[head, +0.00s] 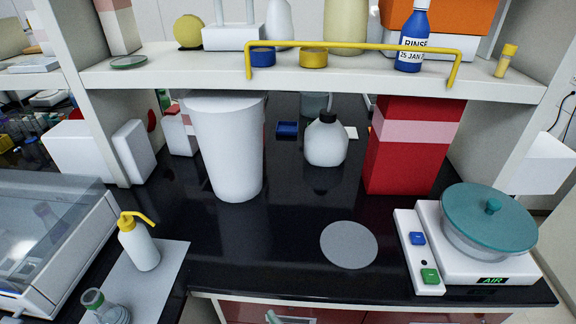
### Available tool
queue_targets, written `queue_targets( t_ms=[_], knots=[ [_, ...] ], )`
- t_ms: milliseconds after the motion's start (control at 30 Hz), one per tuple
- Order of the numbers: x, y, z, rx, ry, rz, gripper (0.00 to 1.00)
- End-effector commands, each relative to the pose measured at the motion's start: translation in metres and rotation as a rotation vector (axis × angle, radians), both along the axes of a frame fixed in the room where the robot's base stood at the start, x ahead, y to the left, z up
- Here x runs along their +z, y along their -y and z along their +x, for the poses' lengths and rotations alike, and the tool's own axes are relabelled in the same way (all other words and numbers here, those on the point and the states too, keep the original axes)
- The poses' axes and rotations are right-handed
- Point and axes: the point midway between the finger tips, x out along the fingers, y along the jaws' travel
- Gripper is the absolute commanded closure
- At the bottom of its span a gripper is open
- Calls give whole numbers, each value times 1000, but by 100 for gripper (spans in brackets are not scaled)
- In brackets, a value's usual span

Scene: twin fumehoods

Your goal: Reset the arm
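Neither my arm nor my gripper can be made out with certainty in the head view. A small teal and grey shape (275,317) is cut off at the bottom edge, in front of the red drawer fronts. I cannot tell whether it is part of my arm or a drawer handle.
The black bench (290,220) has clear room around a grey disc (349,245). A white tapered container (226,150), white jug (326,140) and red box (412,150) stand behind. A teal-lidded device (480,240) is right, a yellow-capped bottle (140,248) left. A shelf (180,75) spans above.

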Motion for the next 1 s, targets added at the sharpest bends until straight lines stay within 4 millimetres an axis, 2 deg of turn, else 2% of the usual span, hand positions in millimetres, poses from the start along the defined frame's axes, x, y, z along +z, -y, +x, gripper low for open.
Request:
queue_targets(
  t_ms=[33,200,367,500,800,1000],
  knots=[
    [-12,20,-5,-31,-15,-10,19],
    [-39,79,-28,-131,-45,-28,19],
    [-58,129,-59,-226,-75,-41,19],
    [-68,166,-91,-308,-102,-49,19],
    [-74,225,-170,-483,-161,-62,19],
    [-68,243,-212,-571,-192,-63,19]
  ],
)
